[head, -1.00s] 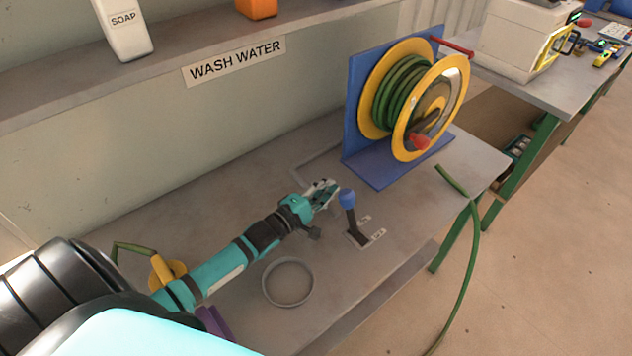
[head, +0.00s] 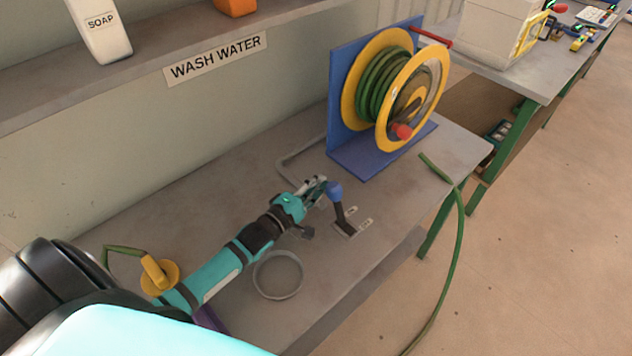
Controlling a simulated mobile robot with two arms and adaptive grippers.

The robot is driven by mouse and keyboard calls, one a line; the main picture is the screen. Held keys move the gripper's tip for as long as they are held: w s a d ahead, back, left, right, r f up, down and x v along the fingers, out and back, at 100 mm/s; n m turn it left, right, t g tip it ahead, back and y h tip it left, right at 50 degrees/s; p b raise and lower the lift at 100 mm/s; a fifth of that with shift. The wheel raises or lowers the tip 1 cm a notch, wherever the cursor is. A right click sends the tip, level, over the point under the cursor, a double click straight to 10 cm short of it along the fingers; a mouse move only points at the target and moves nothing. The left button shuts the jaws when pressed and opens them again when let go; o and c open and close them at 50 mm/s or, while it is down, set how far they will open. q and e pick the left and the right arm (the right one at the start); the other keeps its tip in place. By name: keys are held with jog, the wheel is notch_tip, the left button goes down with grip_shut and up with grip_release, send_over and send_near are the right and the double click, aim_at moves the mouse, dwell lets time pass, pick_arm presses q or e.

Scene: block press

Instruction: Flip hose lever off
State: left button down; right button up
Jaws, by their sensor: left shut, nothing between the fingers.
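The hose lever is a dark stick with a blue knob (head: 335,190), standing on a dark base with small white labels (head: 358,216) too small to read. It stands on the grey bench in front of the hose reel. My left gripper (head: 320,187) is shut and empty, with its fingertips just left of the blue knob. I cannot tell whether they touch it. The hose reel (head: 392,88) has yellow rims, a coiled green hose and a blue stand. My right gripper is not in view.
A yellow valve-like piece (head: 158,273) is at the lower left. A green hose (head: 459,230) hangs over the bench's right edge. A shelf with a soap bottle (head: 101,32) runs along the back.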

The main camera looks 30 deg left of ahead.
pick_arm(q)
jog(key=s+d+r+m+p, duration=0.1)
jog(key=s+d+m, duration=0.1)
jog(key=d, duration=0.3)
jog(key=s+d+r+m+t+p, duration=0.1)
jog(key=s+d+m+p, duration=0.1)
jog(key=d+m, duration=0.3)
jog(key=shift+d+r+h, duration=0.25)
jog(key=shift+d+h, duration=0.05)
jog(key=shift+d, duration=0.2)
jog(key=shift+f, duration=0.1)
dwell(0.3)
jog(key=r+v, duration=0.1)
jog(key=v, duration=1.1)
jog(key=shift+f, duration=0.3)
jog(key=shift+w+a, duration=0.1)
